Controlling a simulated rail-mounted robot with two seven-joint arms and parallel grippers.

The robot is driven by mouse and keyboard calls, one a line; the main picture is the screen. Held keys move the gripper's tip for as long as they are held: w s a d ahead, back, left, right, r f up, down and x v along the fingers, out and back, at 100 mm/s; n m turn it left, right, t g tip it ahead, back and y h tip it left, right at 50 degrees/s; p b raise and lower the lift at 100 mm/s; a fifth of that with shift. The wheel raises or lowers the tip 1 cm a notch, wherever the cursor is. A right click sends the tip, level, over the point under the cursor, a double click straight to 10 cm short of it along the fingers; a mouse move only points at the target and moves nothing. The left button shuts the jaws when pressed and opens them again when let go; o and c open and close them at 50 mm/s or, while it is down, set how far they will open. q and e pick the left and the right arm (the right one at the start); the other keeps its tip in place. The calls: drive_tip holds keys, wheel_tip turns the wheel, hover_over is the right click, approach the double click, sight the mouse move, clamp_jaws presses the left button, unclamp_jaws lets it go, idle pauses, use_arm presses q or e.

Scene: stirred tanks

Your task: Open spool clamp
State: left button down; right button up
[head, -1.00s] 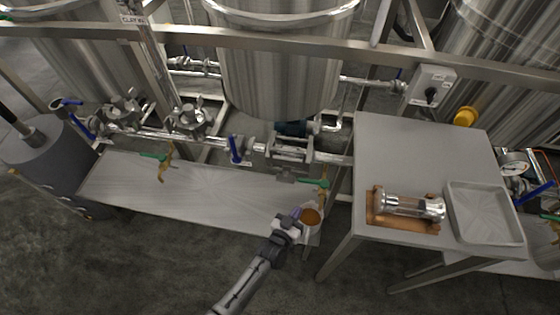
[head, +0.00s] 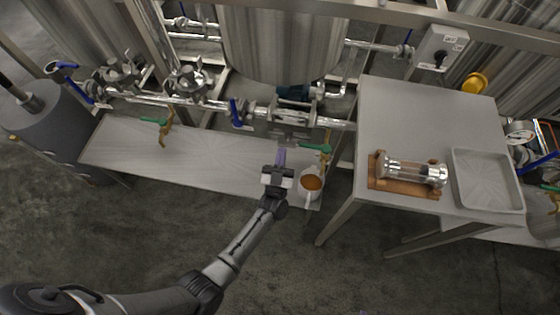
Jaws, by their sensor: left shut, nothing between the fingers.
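A short steel pipe spool (head: 292,117) sits in the horizontal pipe line behind the low bench, with clamp-like fittings around its ends. Its clamp details are too small to tell whether one is open or shut. My left gripper (head: 280,158) is shut and empty. Its fingers point up the picture toward the spool, below it and apart from it. A blue-handled valve (head: 236,113) is on the pipe left of the spool. A green-handled valve (head: 315,148) is right of the gripper. My right gripper is not in view.
An orange-brown-filled cup (head: 311,184) stands on the bench (head: 215,170), close right of my gripper. At right, a table (head: 405,112) bears a glass-and-steel sight piece (head: 412,172) on a wooden stand (head: 400,188) and an empty tray (head: 488,181). The bench's middle is clear.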

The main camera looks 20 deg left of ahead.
use_arm(q)
drive_tip(key=b+x, duration=0.1)
drive_tip(key=x, duration=0.7)
drive_tip(key=shift+w+a+r+b, duration=0.15)
drive_tip(key=shift+w+r+b, duration=0.15)
drive_tip(key=shift+w, duration=0.1)
drive_tip(key=shift+r, duration=0.1)
